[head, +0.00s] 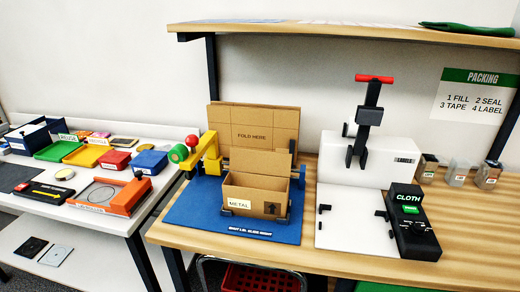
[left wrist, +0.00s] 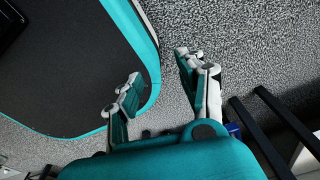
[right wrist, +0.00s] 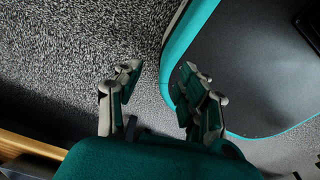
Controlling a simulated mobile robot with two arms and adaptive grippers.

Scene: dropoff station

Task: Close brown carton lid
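The brown carton (head: 256,194) sits on a blue mat (head: 207,212) on the wooden table in the head view, with a label reading METAL on its front. Its lid (head: 260,163) stands up at the back edge, so the carton is open at the top. Behind it stands a taller brown board (head: 252,125) marked FOLD HERE. My left gripper (left wrist: 157,75) is open and empty over the floor, beside my base. My right gripper (right wrist: 158,82) is also open and empty over the floor. Neither gripper shows in the head view.
A yellow arm with a green roll (head: 205,153) stands left of the carton. A white machine (head: 366,160) and a black CLOTH panel (head: 412,222) stand to its right. A shelf (head: 340,35) hangs above. A side table (head: 100,225) holds coloured trays at left.

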